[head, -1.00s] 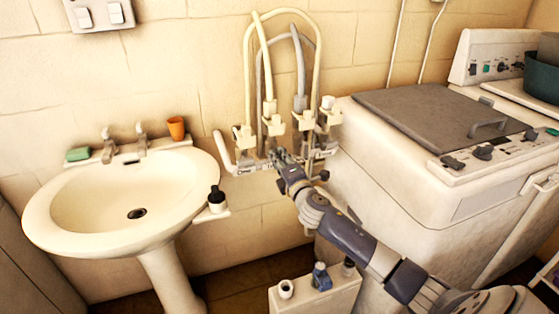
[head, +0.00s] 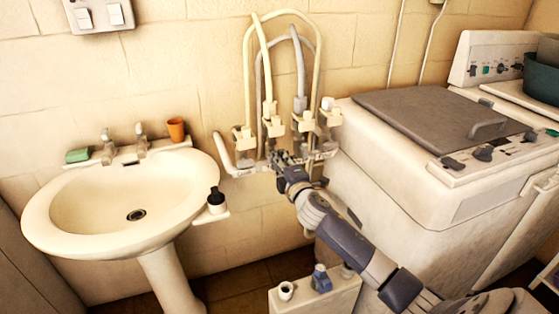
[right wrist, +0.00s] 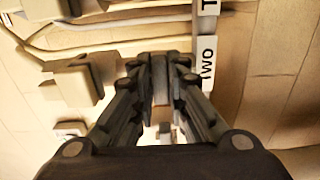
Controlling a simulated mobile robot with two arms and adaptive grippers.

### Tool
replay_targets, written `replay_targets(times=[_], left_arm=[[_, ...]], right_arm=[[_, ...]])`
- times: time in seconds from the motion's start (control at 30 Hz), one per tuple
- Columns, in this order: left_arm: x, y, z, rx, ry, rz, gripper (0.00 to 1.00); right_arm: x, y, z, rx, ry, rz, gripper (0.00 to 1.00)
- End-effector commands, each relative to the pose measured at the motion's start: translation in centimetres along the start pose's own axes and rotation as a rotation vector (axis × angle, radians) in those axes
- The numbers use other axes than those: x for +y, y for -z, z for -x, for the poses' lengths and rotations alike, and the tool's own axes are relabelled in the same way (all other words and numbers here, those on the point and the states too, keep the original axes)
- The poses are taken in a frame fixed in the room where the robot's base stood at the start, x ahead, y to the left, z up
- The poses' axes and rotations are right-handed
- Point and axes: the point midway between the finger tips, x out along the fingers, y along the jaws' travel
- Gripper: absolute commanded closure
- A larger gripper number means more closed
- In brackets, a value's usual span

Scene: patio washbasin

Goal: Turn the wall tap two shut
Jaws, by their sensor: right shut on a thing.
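The wall tap row (head: 243,171) is a pale bar with several taps, fixed to the wall between the basin and the washing machine. My right gripper (head: 279,158) is at the bar below the second tap from the left (head: 274,127). In the right wrist view my right gripper (right wrist: 161,66) is shut on a narrow pale piece (right wrist: 161,88), the handle of tap two. The label TWO (right wrist: 207,64) is just right of the fingers. The fingers hide much of the handle, and I cannot tell how far it is turned. My left gripper is not in view.
A white basin (head: 45,222) with an orange cup (head: 176,130) stands left. A washing machine (head: 385,180) stands close to the right of my arm. Hoses (head: 248,75) loop above the taps. A low stand (head: 325,301) with small bottles is below my arm.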

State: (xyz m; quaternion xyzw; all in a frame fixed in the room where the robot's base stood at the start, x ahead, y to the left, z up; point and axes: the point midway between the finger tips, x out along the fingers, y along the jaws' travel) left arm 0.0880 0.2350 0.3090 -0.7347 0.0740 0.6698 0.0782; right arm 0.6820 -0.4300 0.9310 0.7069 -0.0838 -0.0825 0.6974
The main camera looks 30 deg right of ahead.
Motion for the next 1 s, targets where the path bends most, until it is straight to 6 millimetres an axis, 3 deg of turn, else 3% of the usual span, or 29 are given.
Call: replay_targets(times=[0.03, 0.1, 0.13, 0.57, 1.0], left_arm=[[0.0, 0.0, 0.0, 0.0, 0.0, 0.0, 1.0], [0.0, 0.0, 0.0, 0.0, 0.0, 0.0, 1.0], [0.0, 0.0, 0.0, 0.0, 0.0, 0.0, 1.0], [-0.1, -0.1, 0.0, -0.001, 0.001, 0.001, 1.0], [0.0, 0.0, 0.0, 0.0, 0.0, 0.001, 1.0]], right_arm=[[0.0, -0.1, 0.0, -0.002, 0.001, -0.006, 0.84], [0.0, 0.0, 0.0, -0.001, 0.001, -0.005, 0.68], [0.0, 0.0, 0.0, -0.001, 0.001, -0.005, 0.66], [-0.1, 0.0, 0.7, 0.001, 0.0, -0.002, 0.66], [-0.2, 0.0, 8.4, 0.0, 0.003, -0.002, 0.66]])
